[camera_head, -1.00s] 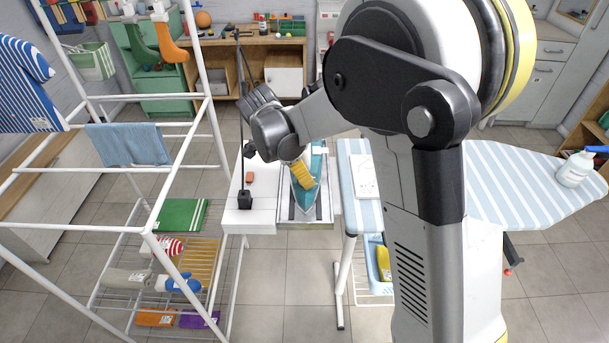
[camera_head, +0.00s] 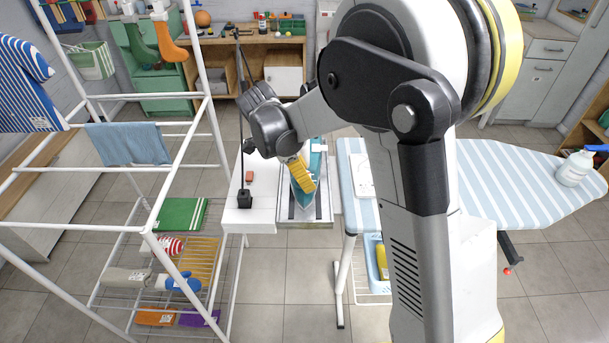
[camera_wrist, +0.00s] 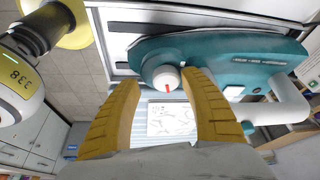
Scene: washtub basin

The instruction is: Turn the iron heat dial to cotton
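The teal iron (camera_head: 306,196) sits on the metal-framed rest at the end of the board in the head view, partly hidden by my gripper. In the wrist view the iron (camera_wrist: 225,60) shows its teal body. Its round white heat dial (camera_wrist: 166,79) carries a red mark, pointing roughly up and down in the picture. My gripper (camera_wrist: 160,80) has its two yellow fingers apart, one to each side of the dial. The right fingertip is close to the dial; the left one stands clear. In the head view my gripper (camera_head: 301,174) is over the iron. Dial labels cannot be read.
A striped ironing board (camera_head: 500,185) with a spray bottle (camera_head: 574,169) extends right. A small red block (camera_head: 249,177) and a black-based pole (camera_head: 245,198) stand left of the iron. A white drying rack (camera_head: 160,240) fills the left side.

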